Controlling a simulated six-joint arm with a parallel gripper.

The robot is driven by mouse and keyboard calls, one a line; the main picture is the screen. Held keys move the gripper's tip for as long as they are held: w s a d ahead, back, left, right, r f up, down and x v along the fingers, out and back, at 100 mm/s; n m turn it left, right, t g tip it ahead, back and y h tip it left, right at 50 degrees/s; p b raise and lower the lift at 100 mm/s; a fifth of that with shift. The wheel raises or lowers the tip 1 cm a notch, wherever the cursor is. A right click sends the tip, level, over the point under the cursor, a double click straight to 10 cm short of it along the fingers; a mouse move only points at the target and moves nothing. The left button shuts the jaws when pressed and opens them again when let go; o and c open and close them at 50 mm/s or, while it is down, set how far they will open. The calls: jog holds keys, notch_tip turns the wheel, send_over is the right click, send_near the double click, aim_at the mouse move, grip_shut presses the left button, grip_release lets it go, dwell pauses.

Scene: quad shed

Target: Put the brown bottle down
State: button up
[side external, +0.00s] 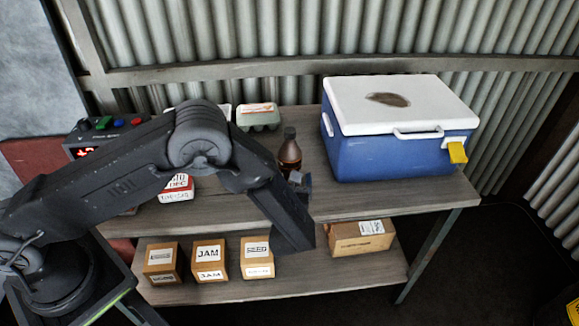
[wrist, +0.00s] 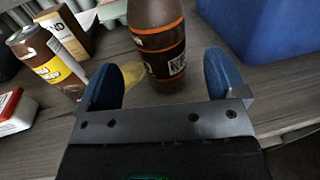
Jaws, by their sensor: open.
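The brown bottle (side external: 289,150) stands upright on the upper shelf of the bench, to the left of the cooler. In the wrist view the brown bottle (wrist: 158,45) shows an orange-striped label, and its top is cut off by the frame edge. My gripper (wrist: 165,72) is open, with one blue finger on each side of the bottle and gaps between the fingers and it. In the side view my gripper (side external: 298,180) is at the bottle's near side, partly hidden by my arm.
A blue cooler (side external: 400,150) with a white lid stands to the right. An egg carton (side external: 258,117) is behind. A can (wrist: 40,58) and a box (wrist: 66,35) stand left of the bottle. Boxes (side external: 209,260) sit on the lower shelf. Bare shelf (side external: 330,200) lies in front of the cooler.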

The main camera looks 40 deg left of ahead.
jog(key=v, duration=0.4)
jog(key=shift+s+d, duration=0.1)
jog(key=shift+s, duration=0.15)
jog(key=s+a+r+n+g, duration=0.8)
jog(key=a+r+n+g, duration=0.35)
jog(key=r+n, duration=0.25)
jog(key=s+r+n+t+h, duration=0.1)
jog(key=s+r+n+h, duration=0.4)
jog(key=s+n, duration=0.2)
jog(key=s+d+r+n+t+h, duration=0.1)
jog(key=s+r+n+h, duration=0.4)
jog(key=s, duration=0.4)
jog(key=r+n, duration=0.1)
jog(key=n, duration=0.1)
jog(key=shift+r+n+h, duration=0.25)
jog(key=shift+n+h, duration=0.05)
jog(key=shift+n, duration=0.1)
